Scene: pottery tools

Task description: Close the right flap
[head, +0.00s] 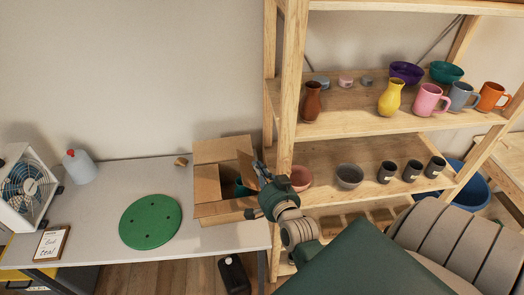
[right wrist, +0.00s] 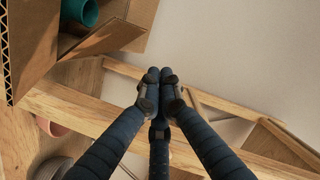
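An open cardboard box (head: 225,208) stands at the right end of the grey table, and a teal cup (right wrist: 80,10) is inside it. Its right flap (head: 245,166) stands raised in the head view. A box flap (right wrist: 106,38) also juts out in the right wrist view, probably the same one. My right gripper (head: 259,170) is just right of the raised flap. In the right wrist view its fingertips (right wrist: 159,76) are together with nothing between them, seemingly apart from the cardboard. My left gripper is out of view.
A wooden shelf (head: 289,80) with vases, mugs and bowls stands close right of the box, its post beside my right gripper.

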